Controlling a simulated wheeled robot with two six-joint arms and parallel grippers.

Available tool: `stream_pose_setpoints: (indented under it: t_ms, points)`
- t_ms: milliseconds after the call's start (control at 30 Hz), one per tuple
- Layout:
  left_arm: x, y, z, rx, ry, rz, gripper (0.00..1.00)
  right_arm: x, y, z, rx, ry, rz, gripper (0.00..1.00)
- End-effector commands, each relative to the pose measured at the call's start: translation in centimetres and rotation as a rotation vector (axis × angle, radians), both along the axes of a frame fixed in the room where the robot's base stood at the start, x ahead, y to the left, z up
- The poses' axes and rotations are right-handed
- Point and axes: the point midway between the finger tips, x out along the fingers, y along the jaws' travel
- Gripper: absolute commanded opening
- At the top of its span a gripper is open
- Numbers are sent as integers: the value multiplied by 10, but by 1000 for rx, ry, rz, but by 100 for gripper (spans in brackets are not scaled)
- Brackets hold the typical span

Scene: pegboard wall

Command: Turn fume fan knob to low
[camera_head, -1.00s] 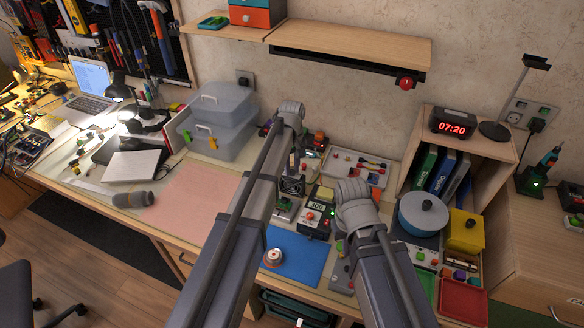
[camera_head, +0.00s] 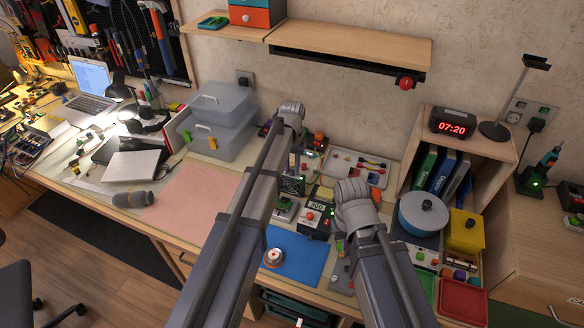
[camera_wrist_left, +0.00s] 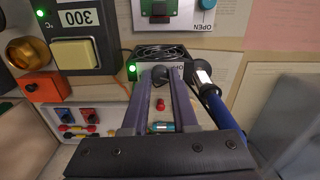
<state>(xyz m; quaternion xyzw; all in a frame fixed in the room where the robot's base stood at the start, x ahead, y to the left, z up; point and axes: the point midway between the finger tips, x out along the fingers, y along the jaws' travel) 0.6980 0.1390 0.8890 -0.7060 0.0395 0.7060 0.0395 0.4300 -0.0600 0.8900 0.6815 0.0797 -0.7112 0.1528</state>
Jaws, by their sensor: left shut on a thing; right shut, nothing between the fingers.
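The fume fan is a black box with a round grille (camera_wrist_left: 165,51) and a lit green lamp (camera_wrist_left: 132,68). In the head view it (camera_head: 291,186) stands on the bench below my left wrist. Its dark knob (camera_wrist_left: 160,74) shows between my left fingertips, beside partly covered white lettering. My left gripper (camera_wrist_left: 161,80) is shut on this knob; the fingers hide the knob's sides, and I cannot read its setting. In the head view my left gripper (camera_head: 298,160) points down at the fan. My right gripper (camera_head: 341,243) is shut and empty, mostly hidden by its wrist.
A soldering station (camera_head: 316,222) reading 300 stands right of the fan. A blue-handled iron (camera_wrist_left: 222,116) lies close beside my left fingers. The pink mat (camera_head: 190,200) is clear.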

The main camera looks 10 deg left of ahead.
Motion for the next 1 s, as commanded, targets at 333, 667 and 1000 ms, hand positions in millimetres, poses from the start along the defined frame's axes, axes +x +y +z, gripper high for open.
stream_pose_setpoints:
  t_ms: [333, 667, 1000]
  points:
    - [0, 0, 0, 0, 0, -232, 0, 0, 0, 0, 0, 0, 0, 0]
    - [0, 0, 0, 0, 0, -330, 0, 0, 0, 0, 0, 0, 0, 0]
    - [0, 0, 0, 0, 0, -344, 0, 0, 0, 0, 0, 0, 0, 0]
